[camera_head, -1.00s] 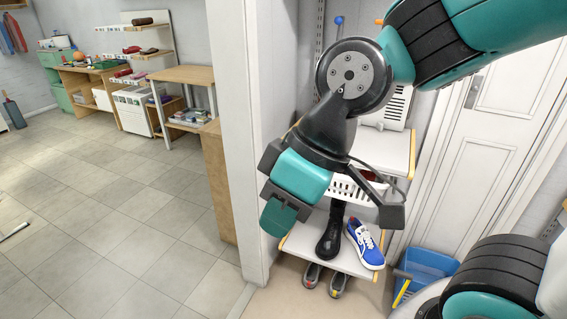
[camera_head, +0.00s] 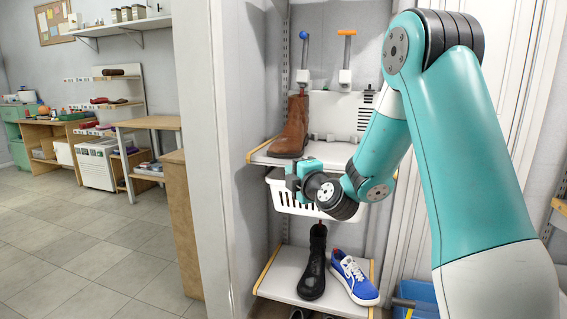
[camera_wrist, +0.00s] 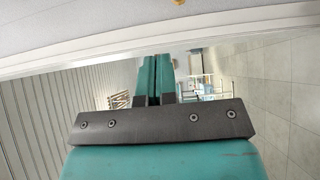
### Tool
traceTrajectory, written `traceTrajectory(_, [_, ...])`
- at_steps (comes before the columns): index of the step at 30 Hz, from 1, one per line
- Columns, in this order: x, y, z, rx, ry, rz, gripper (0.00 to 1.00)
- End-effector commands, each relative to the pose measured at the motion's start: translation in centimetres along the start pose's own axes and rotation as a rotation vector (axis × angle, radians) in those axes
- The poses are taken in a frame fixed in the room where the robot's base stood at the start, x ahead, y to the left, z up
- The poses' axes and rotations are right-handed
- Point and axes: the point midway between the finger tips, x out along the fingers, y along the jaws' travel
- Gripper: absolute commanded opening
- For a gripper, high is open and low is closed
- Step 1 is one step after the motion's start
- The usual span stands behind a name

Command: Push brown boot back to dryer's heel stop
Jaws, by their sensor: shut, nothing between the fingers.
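The brown boot (camera_head: 291,128) stands upright on the upper white shelf (camera_head: 262,157), its toe toward the shelf's front edge. Behind it is a white vented panel (camera_head: 340,112), likely the dryer; I cannot make out its heel stop. My gripper (camera_head: 296,177) is shut and empty, in front of the shelf at about its edge height, below and slightly right of the boot toe in the picture. It looks apart from the boot. The wrist view shows the closed fingers (camera_wrist: 156,76) below a pale slab; no boot shows there.
A white basket (camera_head: 283,195) hangs under the shelf, close behind my gripper. Below, a black boot (camera_head: 313,265) and a blue sneaker (camera_head: 354,280) stand on a lower shelf (camera_head: 284,278). A wall edge (camera_head: 205,150) bounds the left; open floor lies beyond.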

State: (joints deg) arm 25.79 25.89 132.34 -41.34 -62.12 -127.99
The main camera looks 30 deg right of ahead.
Motion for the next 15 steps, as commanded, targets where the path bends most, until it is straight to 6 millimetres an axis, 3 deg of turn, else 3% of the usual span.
traceTrajectory(3, [2.3,0.8,-0.2,0.001,0.005,-0.003,0.00])
traceTrajectory(12, [8.6,0.6,-0.3,0.001,0.006,-0.002,0.00])
traceTrajectory(15, [9.8,0.2,1.1,0.003,0.000,-0.002,0.00])
